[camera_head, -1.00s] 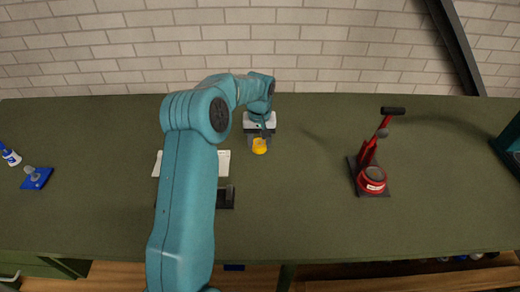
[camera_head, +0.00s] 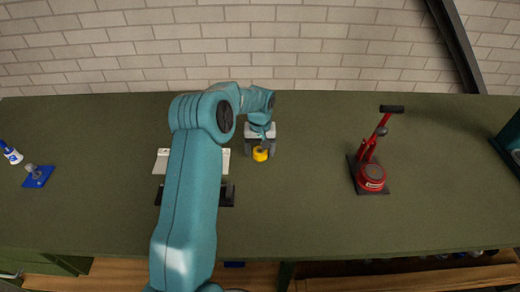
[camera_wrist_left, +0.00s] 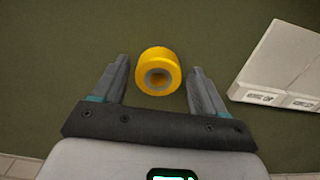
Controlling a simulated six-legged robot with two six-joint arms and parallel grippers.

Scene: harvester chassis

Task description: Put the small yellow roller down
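The small yellow roller (camera_head: 260,155) is at the green bench top, near the middle of the head view. In the left wrist view the roller (camera_wrist_left: 158,57) shows its round grey end with a hole. My left gripper (camera_head: 261,152) is around it; in the wrist view the fingers (camera_wrist_left: 158,76) are spread, one on each side, with a visible gap between each finger and the roller. The roller appears to rest on the bench, though its contact is hard to see. My right gripper is in neither view.
A white flat box (camera_head: 163,162), partly behind my left arm, lies left of the roller. A dark bar (camera_head: 227,195) lies nearer. A blue-based item (camera_head: 38,176) sits far left. Bench between roller and jack is clear.

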